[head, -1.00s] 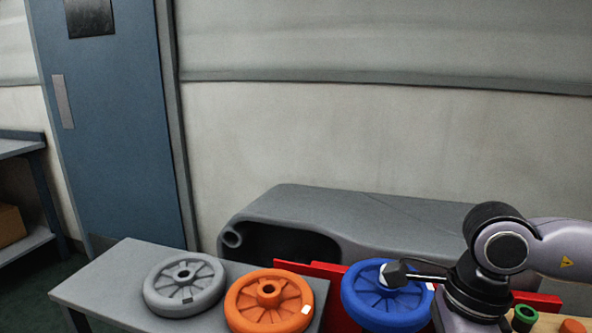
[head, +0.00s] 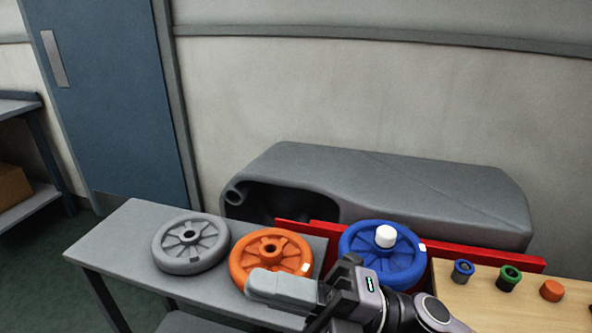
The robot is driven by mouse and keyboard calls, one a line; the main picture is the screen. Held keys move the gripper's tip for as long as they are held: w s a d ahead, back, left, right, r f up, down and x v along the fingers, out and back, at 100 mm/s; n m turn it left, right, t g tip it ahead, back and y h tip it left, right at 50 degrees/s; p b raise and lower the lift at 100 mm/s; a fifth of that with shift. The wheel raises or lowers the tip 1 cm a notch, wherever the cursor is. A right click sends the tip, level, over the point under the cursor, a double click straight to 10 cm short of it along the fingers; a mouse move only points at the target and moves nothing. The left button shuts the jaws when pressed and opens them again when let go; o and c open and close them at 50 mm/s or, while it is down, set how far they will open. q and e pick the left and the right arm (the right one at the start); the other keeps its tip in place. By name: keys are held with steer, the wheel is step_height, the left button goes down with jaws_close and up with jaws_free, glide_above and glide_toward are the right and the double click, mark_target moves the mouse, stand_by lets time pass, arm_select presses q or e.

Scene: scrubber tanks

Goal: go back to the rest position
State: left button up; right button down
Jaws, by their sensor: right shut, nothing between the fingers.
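My right gripper (head: 258,287) comes in from the lower right and points left, its fingers closed and empty. It shows in front of the lower part of the orange wheel (head: 246,260) and hides some of that wheel's near rim. I cannot tell whether it touches it. The blue wheel (head: 400,271) stands to the right with a white cap (head: 385,236) at its hub, apart from the gripper. My left gripper is not in view.
A grey wheel (head: 212,256) lies on the grey table (head: 119,248) at left. A red panel (head: 480,256) and a large grey tank-like body (head: 420,195) stand behind. A wooden surface (head: 480,306) holds a blue, a green and an orange cap. A shelf is far left.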

steer(key=w+d+f+m+t+h+p, duration=0.1)
steer(key=w+d+f+m+t+h, duration=0.3)
steer(key=m, duration=0.4)
steer(key=w+d+f+m+t+h+p, duration=0.1)
steer(key=d+f+m+t+h, duration=0.35)
steer(key=m+t, duration=0.35)
steer(key=w+d+f+m+t+h, duration=0.3)
steer(key=f+m+t+h, duration=0.15)
steer(key=m, duration=0.45)
steer(key=s+d+f+m+g+h+p, duration=0.1)
steer(key=s+d+f+m+g+h, duration=0.2)
steer(key=f, duration=0.6)
steer(key=s+d+f+m+g+h+p, duration=0.1)
steer(key=s+d+f+m+g+h, duration=0.2)
steer(key=s+d+f, duration=0.5)
step_height(320, 180, down, 2)
steer(key=s+m+h, duration=0.1)
steer(key=m, duration=0.1)
steer(key=shift+s+m, duration=0.4)
steer(key=shift+d+f, duration=0.1)
